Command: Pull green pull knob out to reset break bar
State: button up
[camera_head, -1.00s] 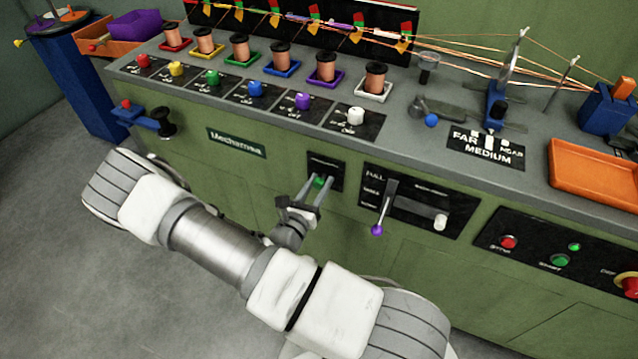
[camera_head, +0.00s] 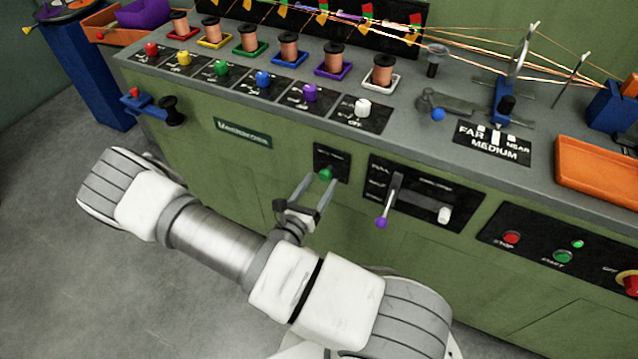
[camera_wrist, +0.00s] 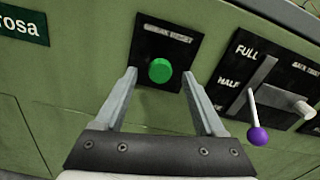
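The green pull knob (camera_head: 325,173) sits on a small black label plate (camera_head: 333,158) on the green front panel of the machine. In the wrist view the green knob (camera_wrist: 160,70) lies ahead of my gripper, roughly centred between the two finger lines. My gripper (camera_head: 317,186) is open, with its fingers apart and nothing between them. In the wrist view my gripper (camera_wrist: 161,78) has a fingertip on either side below the knob, and no contact with the knob shows. The plate (camera_wrist: 186,41) carries white lettering that is partly blurred.
A lever with a purple ball (camera_head: 381,222) hangs close to the right of the knob, beside a white handle (camera_head: 444,214). Stop (camera_head: 511,237) and start (camera_head: 562,256) buttons are further right. Coloured knobs and copper spools line the top. Floor at left is clear.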

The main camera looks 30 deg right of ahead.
jog(key=p+v, duration=0.1)
jog(key=v, duration=1.6)
jog(key=shift+a+p, duration=0.2)
jog(key=shift+p, duration=0.1)
jog(key=shift+s, duration=0.15)
